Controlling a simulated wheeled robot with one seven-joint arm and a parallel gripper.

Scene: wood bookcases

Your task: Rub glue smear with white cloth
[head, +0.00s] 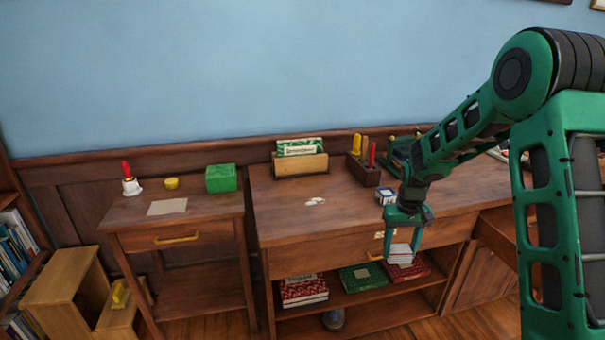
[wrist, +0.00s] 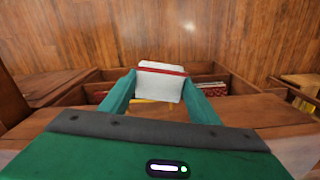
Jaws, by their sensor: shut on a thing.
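My gripper (head: 402,238) is shut on the white cloth (head: 400,255), which hangs below the fingers in front of the desk's front edge. In the wrist view the cloth (wrist: 160,88) shows between the two green fingers, with a red band across it. A small whitish patch, the glue smear (head: 315,201), lies on the desk top (head: 285,225), to the left of my gripper and apart from the cloth.
A letter holder (head: 300,166), a pen box (head: 363,170) and a small blue-and-white box (head: 385,196) stand around the smear's back and right. A side table (head: 125,213) on the left holds a bell, yellow item and green box (head: 221,178).

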